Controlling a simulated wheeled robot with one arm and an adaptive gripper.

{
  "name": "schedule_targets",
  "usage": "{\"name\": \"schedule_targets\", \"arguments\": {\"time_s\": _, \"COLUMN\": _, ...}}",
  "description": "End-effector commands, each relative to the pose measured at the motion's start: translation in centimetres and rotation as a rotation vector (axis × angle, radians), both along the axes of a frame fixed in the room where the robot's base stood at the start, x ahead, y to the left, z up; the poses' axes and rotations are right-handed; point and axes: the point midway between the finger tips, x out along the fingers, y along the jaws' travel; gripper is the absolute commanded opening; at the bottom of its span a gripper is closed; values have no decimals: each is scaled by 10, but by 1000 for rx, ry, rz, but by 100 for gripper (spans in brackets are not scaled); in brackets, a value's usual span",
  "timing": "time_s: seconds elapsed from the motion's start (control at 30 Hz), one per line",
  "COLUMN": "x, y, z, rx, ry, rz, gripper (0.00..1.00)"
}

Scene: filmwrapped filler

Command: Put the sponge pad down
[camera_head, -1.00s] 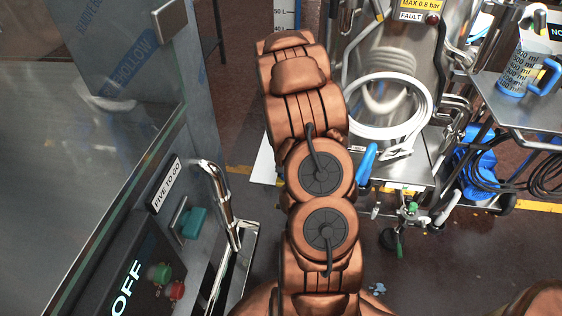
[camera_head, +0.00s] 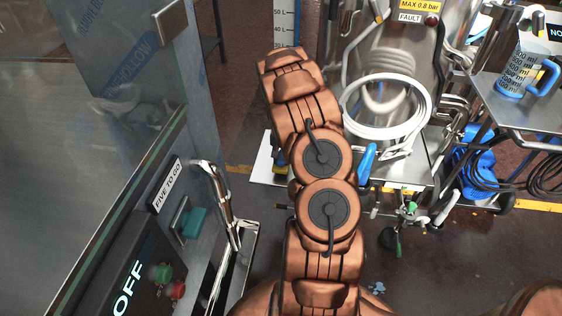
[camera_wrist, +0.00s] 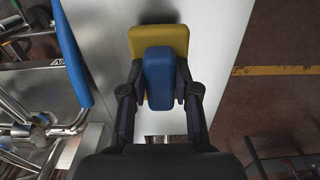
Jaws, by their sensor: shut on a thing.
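The sponge pad shows in the wrist view as a yellow block (camera_wrist: 160,38) with a blue grip part (camera_wrist: 159,78) on the side nearer me. My gripper (camera_wrist: 160,92) has its two dark fingers closed on either side of the blue part. The pad is over a white flat surface (camera_wrist: 214,30), with a soft shadow beside the yellow block. I cannot tell whether it touches that surface. In the head view my arm hides the gripper and most of the pad; a corner of the white surface (camera_head: 262,165) shows left of the arm.
A steel cart with a coiled white hose (camera_head: 350,110) stands right of my arm. A blue-handled lever (camera_head: 366,160) is close to the arm. A measuring jug (camera_head: 520,72) stands on a side table. A control panel (camera_head: 140,275) and chrome handle (camera_head: 222,200) are at left.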

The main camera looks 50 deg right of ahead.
Motion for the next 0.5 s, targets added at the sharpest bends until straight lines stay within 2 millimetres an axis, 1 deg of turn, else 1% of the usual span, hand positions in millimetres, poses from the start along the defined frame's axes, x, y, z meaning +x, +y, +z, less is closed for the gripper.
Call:
{"name": "schedule_targets", "arguments": {"time_s": 0.03, "x": -1, "y": 0, "z": -7, "rx": 3, "ry": 3, "rz": 0, "gripper": 0}}
{"name": "schedule_targets", "arguments": {"time_s": 0.13, "x": -1, "y": 0, "z": -17, "rx": 1, "ry": 3, "rz": 1, "gripper": 0}}
{"name": "schedule_targets", "arguments": {"time_s": 0.5, "x": 0, "y": 0, "z": -21, "rx": -1, "ry": -1, "rz": 0, "gripper": 0}}
